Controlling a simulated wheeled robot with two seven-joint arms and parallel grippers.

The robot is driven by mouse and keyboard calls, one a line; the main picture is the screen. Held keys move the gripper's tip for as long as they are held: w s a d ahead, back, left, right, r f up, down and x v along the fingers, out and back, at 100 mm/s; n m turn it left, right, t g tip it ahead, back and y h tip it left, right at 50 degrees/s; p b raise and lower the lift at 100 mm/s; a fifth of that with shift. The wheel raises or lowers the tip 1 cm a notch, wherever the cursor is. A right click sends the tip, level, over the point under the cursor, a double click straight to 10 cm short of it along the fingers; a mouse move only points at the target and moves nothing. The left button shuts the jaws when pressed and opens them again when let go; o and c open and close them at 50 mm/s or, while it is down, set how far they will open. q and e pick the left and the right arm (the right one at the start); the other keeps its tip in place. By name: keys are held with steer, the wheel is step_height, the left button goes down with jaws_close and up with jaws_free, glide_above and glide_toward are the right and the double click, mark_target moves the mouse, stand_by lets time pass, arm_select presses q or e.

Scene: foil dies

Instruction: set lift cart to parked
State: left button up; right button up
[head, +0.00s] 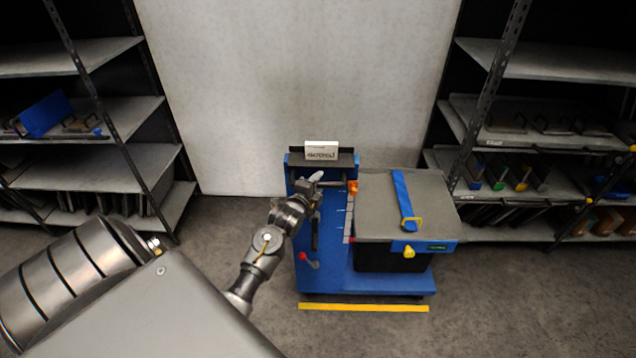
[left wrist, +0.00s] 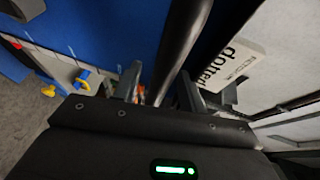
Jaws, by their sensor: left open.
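The blue lift cart (head: 330,278) stands on the floor in front of the pale wall. Its grey platform (head: 375,222) is raised and carries a blue strap (head: 404,196) with a yellow buckle. A lever with a red knob (head: 304,256) sits low on the cart's left side. My left gripper (head: 318,182) is at the cart's upper left, by the mast top. In the left wrist view, its open fingers (left wrist: 160,90) stand either side of a dark round bar (left wrist: 178,48); contact cannot be told. My right gripper is not in view.
A white label card (head: 321,150) stands on the cart's top shelf. An orange marker (head: 352,187) sits beside a scale on the mast. A yellow line (head: 364,307) marks the floor in front. Loaded shelf racks stand left (head: 90,110) and right (head: 540,146).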

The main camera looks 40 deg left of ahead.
arm_select(q)
steer(key=shift+w, duration=0.15)
steer(key=shift+c, duration=0.2)
jaws_close()
